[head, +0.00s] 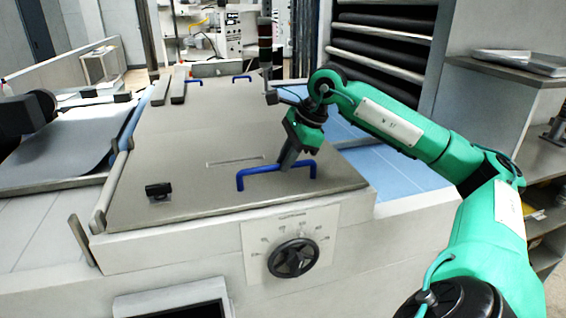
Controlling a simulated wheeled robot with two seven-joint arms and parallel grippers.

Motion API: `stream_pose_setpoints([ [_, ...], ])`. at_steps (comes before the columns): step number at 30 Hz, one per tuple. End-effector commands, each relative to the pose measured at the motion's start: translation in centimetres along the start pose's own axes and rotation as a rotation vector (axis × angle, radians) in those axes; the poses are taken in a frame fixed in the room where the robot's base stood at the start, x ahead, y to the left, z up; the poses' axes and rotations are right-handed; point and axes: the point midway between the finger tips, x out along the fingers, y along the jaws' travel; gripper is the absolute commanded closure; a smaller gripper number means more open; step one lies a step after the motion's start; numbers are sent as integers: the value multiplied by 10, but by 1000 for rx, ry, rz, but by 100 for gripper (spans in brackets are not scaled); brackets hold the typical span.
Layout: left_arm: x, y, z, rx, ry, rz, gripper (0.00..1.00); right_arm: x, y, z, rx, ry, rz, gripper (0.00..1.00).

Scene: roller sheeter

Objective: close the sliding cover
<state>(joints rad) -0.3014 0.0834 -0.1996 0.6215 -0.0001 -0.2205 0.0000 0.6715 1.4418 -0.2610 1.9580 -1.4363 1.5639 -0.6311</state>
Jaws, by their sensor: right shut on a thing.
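The sliding cover (190,150) is a flat grey-brown panel on top of the roller sheeter. A blue handle (262,172) stands on its near right part. My right gripper (287,166) reaches down from the right and is shut on the blue handle, near its right half. The fingertips are small and partly hidden behind the gripper body. A small black block (158,191) sits on the cover's near left corner. My left gripper does not show clearly; only a dark shape enters at the left edge.
A black dial (293,258) is on the machine's front face below the cover. Blue-white belts (395,172) lie to the right and a grey sheet (62,150) to the left. Two more blue handles (242,78) are at the far end. A shelf with a metal tray (520,62) stands at right.

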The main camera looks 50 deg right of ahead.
Motion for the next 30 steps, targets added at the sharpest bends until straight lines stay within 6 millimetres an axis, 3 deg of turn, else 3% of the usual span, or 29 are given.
stream_pose_setpoints([
  [6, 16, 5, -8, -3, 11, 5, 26, -3, 16, 1, 0, -1, -3, 100],
  [20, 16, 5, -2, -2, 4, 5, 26, -4, 20, 2, 0, -2, 3, 100],
  [21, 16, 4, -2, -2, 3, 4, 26, -4, 20, 2, -1, -2, 3, 80],
  [24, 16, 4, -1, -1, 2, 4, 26, -4, 20, 2, 0, -2, 2, 64],
  [30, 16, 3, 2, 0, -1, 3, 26, -5, 20, 2, 0, -2, -1, 64],
])
